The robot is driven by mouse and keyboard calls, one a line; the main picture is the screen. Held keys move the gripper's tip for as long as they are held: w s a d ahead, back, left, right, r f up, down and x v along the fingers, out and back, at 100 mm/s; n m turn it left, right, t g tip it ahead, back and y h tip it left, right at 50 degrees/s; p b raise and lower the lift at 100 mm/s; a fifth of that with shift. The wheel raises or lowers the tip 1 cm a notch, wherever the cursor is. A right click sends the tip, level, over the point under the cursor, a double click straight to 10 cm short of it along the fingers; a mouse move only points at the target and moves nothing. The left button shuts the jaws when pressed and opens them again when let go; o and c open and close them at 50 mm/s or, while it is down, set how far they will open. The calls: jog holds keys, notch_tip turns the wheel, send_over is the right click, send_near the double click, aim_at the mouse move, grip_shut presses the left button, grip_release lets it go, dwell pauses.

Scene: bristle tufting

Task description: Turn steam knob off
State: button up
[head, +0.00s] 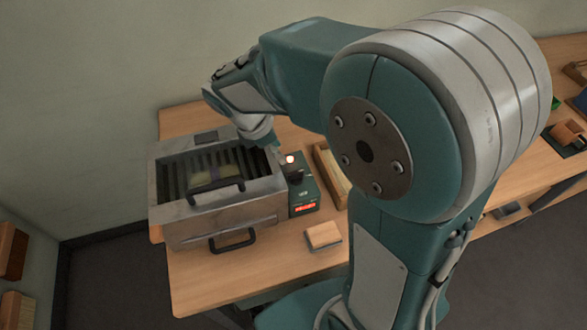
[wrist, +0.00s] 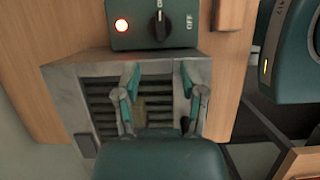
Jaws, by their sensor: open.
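The steam knob is a black pointer knob (wrist: 158,25) on a green control box (wrist: 120,42). In the wrist view it stands upright, toward a cut-off label at the top edge, with OFF printed to its right. A lamp (wrist: 121,26) on the box glows. In the head view the control box (head: 303,193) stands right of the metal steamer, its lamp (head: 290,159) lit. My gripper (wrist: 162,72) is open and empty, its fingers apart over the steamer grate, with the knob beyond the fingertips. In the head view my gripper is mostly hidden by my arm.
The metal steamer (head: 220,224) has a slatted opening and dark handles. A small wooden block (head: 323,235) lies in front of the control box. A wooden tray (head: 328,170) is to the box's right. The wooden bench (head: 230,279) is bare at front left.

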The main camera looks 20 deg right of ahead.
aim_at(294, 172)
jog(key=x, duration=1)
jog(key=shift+a, duration=0.1)
jog(key=shift+d+f, duration=0.25)
jog(key=shift+f, duration=0.05)
jog(key=shift+a, duration=0.2)
grip_shut()
